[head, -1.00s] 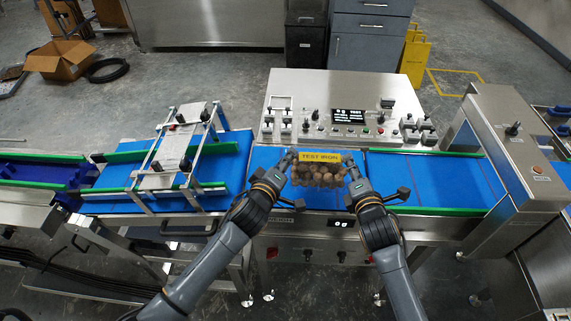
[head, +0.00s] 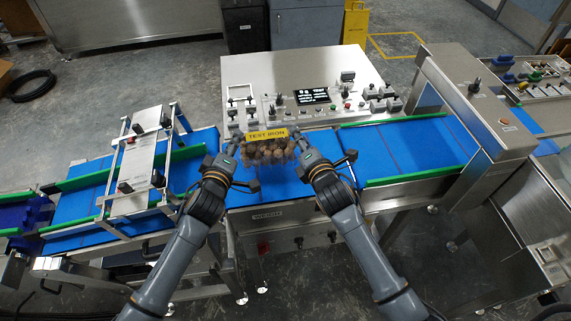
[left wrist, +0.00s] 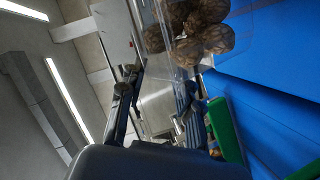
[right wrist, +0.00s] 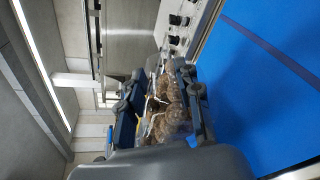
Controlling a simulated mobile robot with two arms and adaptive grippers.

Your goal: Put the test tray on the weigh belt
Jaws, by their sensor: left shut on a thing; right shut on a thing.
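The test tray (head: 267,152) is a clear clamshell holding several brown round items, with a yellow "TEST IRON" label on top. It also shows in the left wrist view (left wrist: 190,30) and the right wrist view (right wrist: 170,112). My left gripper (head: 236,144) is shut on its left end and my right gripper (head: 298,145) is shut on its right end. The tray is level, over the blue weigh belt (head: 262,190), whose front carries a "WEIGH" plate. I cannot tell whether its underside touches the belt.
A control panel (head: 300,95) with knobs and a display stands just behind the belt. A metal bridge (head: 138,165) spans the left belt. A steel housing (head: 490,140) stands over the right belt. Green guide rails (head: 415,173) edge the belts; the right belt (head: 400,150) is bare.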

